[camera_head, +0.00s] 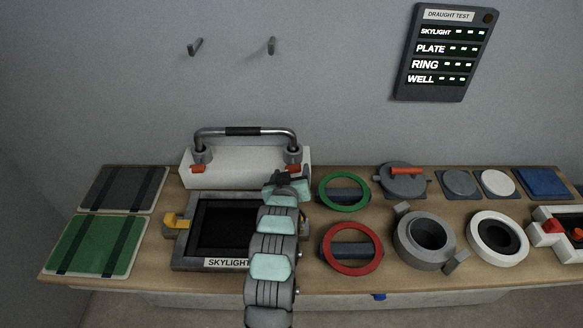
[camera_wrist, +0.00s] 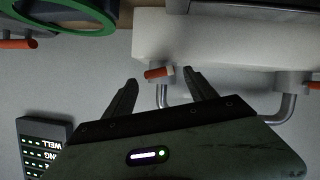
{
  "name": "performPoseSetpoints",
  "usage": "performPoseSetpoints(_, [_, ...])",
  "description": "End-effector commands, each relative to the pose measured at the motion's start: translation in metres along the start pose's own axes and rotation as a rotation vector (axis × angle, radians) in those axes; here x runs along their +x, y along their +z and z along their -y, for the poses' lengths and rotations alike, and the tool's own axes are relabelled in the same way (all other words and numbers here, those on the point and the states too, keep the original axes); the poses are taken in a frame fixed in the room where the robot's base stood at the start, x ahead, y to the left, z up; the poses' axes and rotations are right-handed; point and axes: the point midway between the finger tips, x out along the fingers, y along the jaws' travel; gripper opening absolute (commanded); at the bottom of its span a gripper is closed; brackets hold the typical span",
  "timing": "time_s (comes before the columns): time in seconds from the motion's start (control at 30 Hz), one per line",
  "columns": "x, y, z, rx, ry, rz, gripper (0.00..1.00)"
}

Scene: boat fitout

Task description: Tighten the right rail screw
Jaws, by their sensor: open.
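The grab rail (camera_head: 268,133) stands on a white block (camera_head: 240,168), with a grey post at each end. The right rail screw has an orange-red handle (camera_head: 293,168) at the foot of the right post. My gripper (camera_head: 285,180) is just in front of it at the block's right end, partly hiding that area. In the wrist view, which looks upside down, the right screw's handle (camera_wrist: 158,73) shows between the two fingertips of my open gripper (camera_wrist: 160,78). I cannot tell whether the fingers touch it. The left rail screw (camera_head: 197,169) has a similar orange-red handle.
The skylight frame (camera_head: 185,250) lies in front of the block, partly behind my arm. A green ring (camera_head: 322,197) and a red ring (camera_head: 378,262) lie to the right. Two wall hooks (camera_head: 196,46) and a lit draught test panel (camera_head: 440,90) are behind.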

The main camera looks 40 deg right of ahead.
Motion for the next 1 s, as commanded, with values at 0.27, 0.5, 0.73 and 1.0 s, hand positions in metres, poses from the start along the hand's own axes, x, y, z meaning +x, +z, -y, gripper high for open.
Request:
performPoseSetpoints(0.27, [0.019, -0.001, 0.000, 0.002, -0.001, 0.000, 0.65])
performPoseSetpoints(0.5, [0.021, -0.001, 0.000, 0.002, -0.001, -0.001, 0.65])
performPoseSetpoints(0.73, [0.020, -0.001, 0.000, 0.002, -0.001, -0.001, 0.54])
performPoseSetpoints(1.0, [0.020, -0.001, 0.000, 0.002, -0.001, -0.001, 0.32])
